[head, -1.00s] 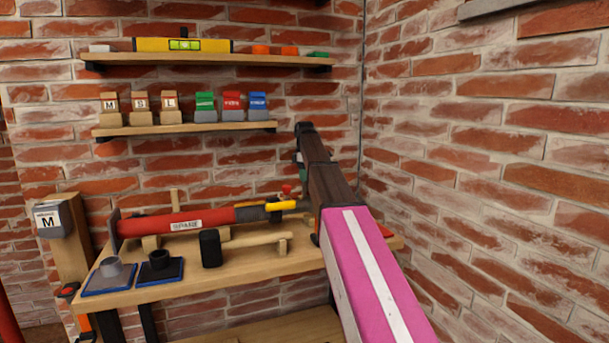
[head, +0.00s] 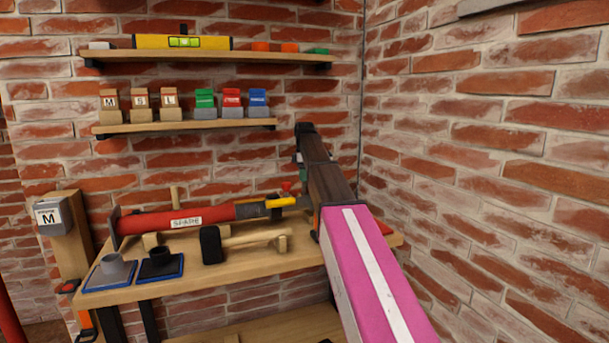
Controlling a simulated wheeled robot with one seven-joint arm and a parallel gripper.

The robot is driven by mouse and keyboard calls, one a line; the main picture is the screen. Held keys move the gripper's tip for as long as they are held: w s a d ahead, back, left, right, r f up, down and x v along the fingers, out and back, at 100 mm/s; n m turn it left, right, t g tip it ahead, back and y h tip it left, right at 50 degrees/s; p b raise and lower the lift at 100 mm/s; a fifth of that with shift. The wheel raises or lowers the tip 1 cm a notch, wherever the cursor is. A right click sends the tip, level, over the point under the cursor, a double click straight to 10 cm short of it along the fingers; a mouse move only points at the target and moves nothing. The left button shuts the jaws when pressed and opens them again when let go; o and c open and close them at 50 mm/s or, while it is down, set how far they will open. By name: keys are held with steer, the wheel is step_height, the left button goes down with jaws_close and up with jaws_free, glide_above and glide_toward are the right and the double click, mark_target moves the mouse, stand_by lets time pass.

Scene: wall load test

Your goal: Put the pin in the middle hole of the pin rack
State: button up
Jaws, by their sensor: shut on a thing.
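My arm reaches up the right side of the head view, with a pink and white link in front and a dark link beyond it. My gripper cannot be made out; the arm's far end seems to hide it. I cannot make out the pin or the pin rack. A small red piece (head: 287,186) shows just left of my arm, above the workbench, but I cannot tell what it is.
Above are a shelf of small boxes (head: 190,127) and one with a yellow level (head: 183,42). A brick wall stands close on the right.

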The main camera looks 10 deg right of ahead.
steer(key=shift+f, duration=0.75)
steer(key=o, duration=1.6)
steer(key=shift+r, duration=0.1)
steer(key=shift+w+r, duration=0.15)
steer(key=shift+r, duration=0.45)
steer(key=shift+w+r, duration=0.15)
steer(key=shift+r, duration=3.25)
steer(key=shift+s, duration=0.1)
